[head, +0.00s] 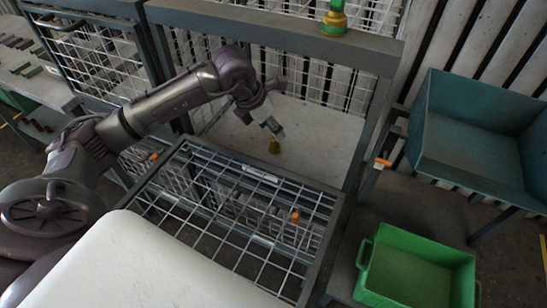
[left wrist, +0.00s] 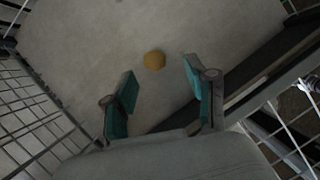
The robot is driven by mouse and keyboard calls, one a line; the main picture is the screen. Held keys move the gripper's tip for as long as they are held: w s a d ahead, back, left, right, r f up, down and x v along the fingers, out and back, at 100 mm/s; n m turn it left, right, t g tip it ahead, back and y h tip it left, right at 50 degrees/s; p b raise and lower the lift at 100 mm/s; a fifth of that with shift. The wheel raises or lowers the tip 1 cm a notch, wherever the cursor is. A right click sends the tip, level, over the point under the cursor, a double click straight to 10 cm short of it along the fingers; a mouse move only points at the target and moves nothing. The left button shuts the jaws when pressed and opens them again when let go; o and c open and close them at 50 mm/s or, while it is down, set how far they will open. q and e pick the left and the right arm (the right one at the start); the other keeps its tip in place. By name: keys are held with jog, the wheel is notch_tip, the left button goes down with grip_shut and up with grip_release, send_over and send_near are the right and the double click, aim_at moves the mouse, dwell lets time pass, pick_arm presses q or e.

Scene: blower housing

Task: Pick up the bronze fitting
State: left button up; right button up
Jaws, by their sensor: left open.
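The bronze fitting (head: 274,146) is a small brownish-yellow piece on the pale surface inside the open-fronted wire cage. In the left wrist view the fitting (left wrist: 154,60) shows as a rounded lump beyond the fingertips, between their lines. My left gripper (head: 272,126) is just above and slightly left of it in the head view. Its teal-padded fingers are apart in the left wrist view (left wrist: 160,82), with nothing between them. A gap seems to separate the fingertips from the fitting. My right gripper is not in view.
A wire mesh door (head: 232,215) lies folded out in front of the cage. The cage's top beam (head: 270,40) runs above my arm, with a green and yellow object (head: 335,18) on it. A green bin (head: 415,275) and a teal bin (head: 470,135) stand at the right.

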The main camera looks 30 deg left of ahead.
aim_at(275, 144)
pick_arm(q)
jog(key=x, duration=0.2)
jog(key=p+x, duration=0.1)
jog(key=x, duration=0.1)
jog(key=a+p+x, duration=0.1)
jog(key=x, duration=0.1)
jog(key=shift+w+f, duration=0.15)
jog(key=shift+f, duration=0.1)
jog(key=shift+w+f, duration=0.2)
jog(key=shift+f, duration=0.3)
grip_shut()
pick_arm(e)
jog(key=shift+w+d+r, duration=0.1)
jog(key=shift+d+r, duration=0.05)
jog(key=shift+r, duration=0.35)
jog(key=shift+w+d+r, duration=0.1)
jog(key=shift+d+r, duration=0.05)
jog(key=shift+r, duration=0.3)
